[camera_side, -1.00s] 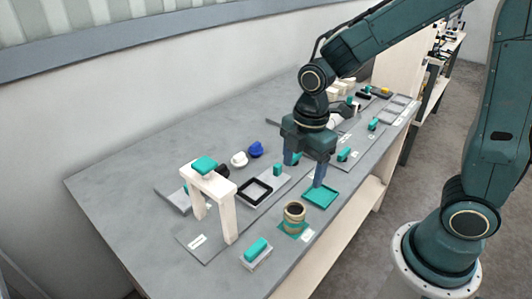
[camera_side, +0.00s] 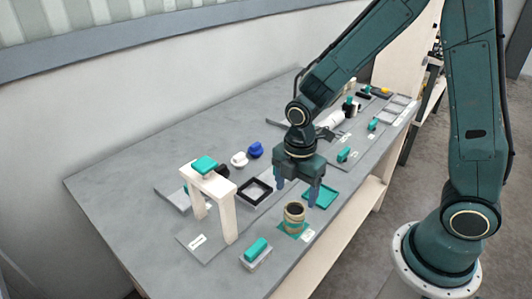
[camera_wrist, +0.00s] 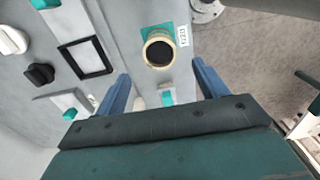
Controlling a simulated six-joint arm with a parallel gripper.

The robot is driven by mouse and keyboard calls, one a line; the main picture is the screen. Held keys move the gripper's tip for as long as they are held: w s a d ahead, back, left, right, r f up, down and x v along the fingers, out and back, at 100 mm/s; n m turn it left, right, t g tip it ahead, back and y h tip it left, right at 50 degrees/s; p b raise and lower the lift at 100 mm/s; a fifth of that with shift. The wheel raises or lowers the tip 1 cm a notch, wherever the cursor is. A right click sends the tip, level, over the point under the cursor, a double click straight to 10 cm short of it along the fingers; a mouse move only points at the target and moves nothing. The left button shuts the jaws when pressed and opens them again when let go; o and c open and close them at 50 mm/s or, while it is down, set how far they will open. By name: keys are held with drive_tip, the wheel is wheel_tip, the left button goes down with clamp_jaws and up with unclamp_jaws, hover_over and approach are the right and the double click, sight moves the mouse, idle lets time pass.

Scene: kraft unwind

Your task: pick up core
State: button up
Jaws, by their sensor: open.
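The core (camera_side: 294,213), a short tan cylinder with a dark hollow top, stands upright on a teal square near the table's front edge. In the wrist view the core (camera_wrist: 159,50) shows as a tan ring around a dark hole, ahead of my fingers and between their lines. My gripper (camera_side: 296,196) points down with its two blue fingers apart and nothing between them. It is above and slightly behind the core in the side view, not touching it. In the wrist view my gripper (camera_wrist: 164,88) is open too.
A white arch (camera_side: 209,189) with a teal block on top stands left of the core. A black square frame (camera_side: 254,191) and a teal tray (camera_side: 320,194) lie nearby. A teal-topped block (camera_side: 256,252) sits in front. Blue and white knobs (camera_side: 247,154) are farther back.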

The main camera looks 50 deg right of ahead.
sight(295, 211)
drive_tip(key=shift+f, duration=2.1)
drive_tip(key=shift+d+f, duration=0.15)
drive_tip(key=shift+f, duration=2.45)
drive_tip(key=c, duration=1.1)
